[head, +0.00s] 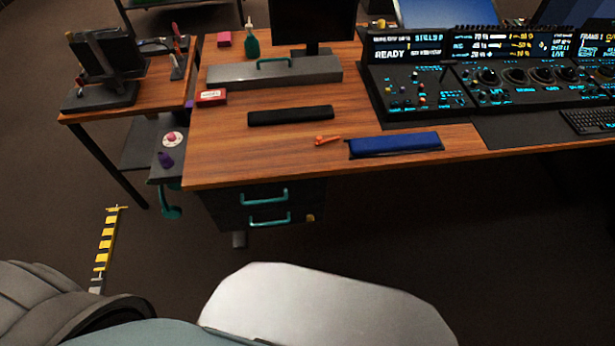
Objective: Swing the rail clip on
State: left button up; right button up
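A small orange clip-like piece (328,140) lies on the wooden desk (225,150), just left of a blue padded bar (395,143). It looks like the rail clip, but it is too small here to tell its exact shape or whether it touches the bar's end. The blue bar sits in a dark holder or rail along the desk's front edge. Neither of my grippers shows in the head view.
A black bar (290,115) and a grey box with a teal handle (274,72) lie behind. A console with lit screens (450,75) fills the right. A red box (210,97) sits at left. Teal-handled drawers (265,207) hang below. The desk's front left is clear.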

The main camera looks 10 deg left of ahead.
aim_at(318, 138)
jog(key=k, duration=0.65)
jog(key=u, duration=1)
jog(key=i, duration=1.7)
jog(key=z, duration=0.4)
